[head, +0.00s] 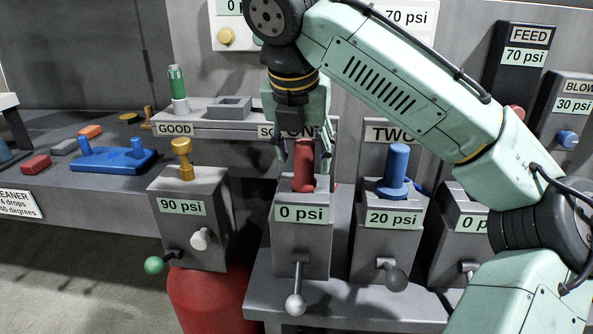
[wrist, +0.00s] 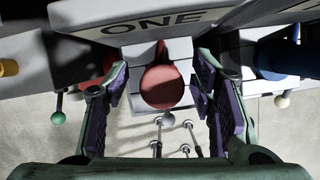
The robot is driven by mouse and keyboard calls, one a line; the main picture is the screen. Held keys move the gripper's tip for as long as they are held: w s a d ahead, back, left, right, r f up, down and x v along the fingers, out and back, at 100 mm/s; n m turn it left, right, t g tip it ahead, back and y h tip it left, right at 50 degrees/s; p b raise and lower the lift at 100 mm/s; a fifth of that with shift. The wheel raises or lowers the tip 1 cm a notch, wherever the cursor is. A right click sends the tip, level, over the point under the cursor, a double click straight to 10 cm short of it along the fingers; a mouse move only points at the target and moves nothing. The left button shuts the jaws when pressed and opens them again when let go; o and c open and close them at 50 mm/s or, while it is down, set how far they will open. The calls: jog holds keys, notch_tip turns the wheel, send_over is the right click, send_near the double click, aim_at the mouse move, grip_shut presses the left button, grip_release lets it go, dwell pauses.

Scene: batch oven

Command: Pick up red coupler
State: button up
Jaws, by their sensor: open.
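The red coupler (head: 304,168) stands upright on top of the grey block marked 0 psi (head: 303,238). In the wrist view its round red top (wrist: 162,87) lies between my two fingers. My gripper (head: 303,150) is above and around the coupler, pointing down. The fingers are open, and in the wrist view (wrist: 165,105) there is a gap between the coupler and each purple finger pad. The sign behind the coupler is partly hidden by my gripper in the head view; in the wrist view it reads ONE.
A blue coupler (head: 397,168) stands on the 20 psi block to the right. A yellow fitting (head: 182,160) stands on the 90 psi block to the left. A green-topped piece (head: 178,88) stands on the GOOD shelf. Levers stick out in front of the blocks.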

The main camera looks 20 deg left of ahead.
jog(key=shift+d, duration=0.1)
jog(key=shift+c, duration=0.6)
grip_shut()
